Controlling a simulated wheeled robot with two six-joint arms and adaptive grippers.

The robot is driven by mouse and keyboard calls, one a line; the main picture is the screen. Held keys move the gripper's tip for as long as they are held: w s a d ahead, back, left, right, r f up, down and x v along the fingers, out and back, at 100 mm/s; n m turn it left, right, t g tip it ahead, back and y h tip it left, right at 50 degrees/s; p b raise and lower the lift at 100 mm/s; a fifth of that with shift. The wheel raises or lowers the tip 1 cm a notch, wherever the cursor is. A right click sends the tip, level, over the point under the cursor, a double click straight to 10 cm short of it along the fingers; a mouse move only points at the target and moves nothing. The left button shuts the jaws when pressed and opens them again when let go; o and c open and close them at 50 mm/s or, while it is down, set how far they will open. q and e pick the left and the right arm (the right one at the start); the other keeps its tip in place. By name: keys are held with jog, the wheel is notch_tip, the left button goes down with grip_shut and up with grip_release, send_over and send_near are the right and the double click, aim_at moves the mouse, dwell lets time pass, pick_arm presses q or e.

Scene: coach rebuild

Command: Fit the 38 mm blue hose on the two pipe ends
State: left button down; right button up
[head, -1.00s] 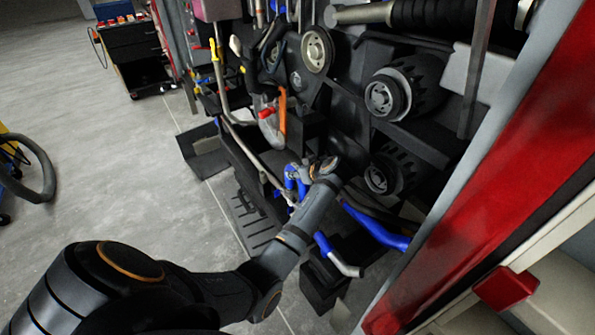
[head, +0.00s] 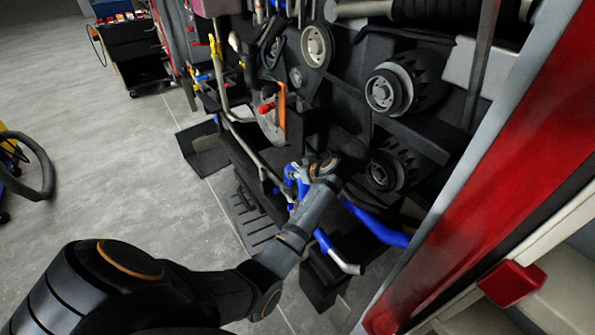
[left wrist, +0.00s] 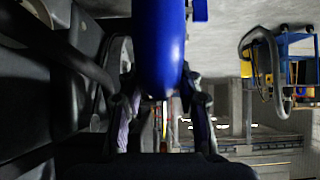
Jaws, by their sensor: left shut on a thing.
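My left gripper (head: 292,184) is at the lower part of the engine bay, partly hidden by its own wrist in the head view. It is shut on a blue hose (left wrist: 160,45), which runs up between the two fingers in the left wrist view. Blue also shows at the gripper in the head view (head: 290,172). A bare metal pipe end (head: 346,266) with a blue sleeve (head: 323,241) sits below and right of my wrist. Another blue hose (head: 380,229) runs to the right of my forearm. I cannot tell whether the held hose touches a pipe. My right gripper is out of view.
Pulleys (head: 386,92) and dark brackets crowd the bay above my wrist. A red and grey body panel (head: 480,190) bounds the right side. A tool cart (head: 132,50) stands at the back left.

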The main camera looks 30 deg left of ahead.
pick_arm(q)
jog(key=shift+f+b, duration=0.45)
jog(key=shift+f, duration=0.2)
dwell(0.5)
jog(key=c, duration=0.8)
grip_release()
jog(key=o, duration=0.4)
jog(key=p+v, duration=0.2)
jog(key=v, duration=0.1)
jog(key=shift+a, duration=0.1)
jog(key=p+v, duration=0.3)
jog(key=v, duration=0.2)
jog(key=shift+s, duration=0.1)
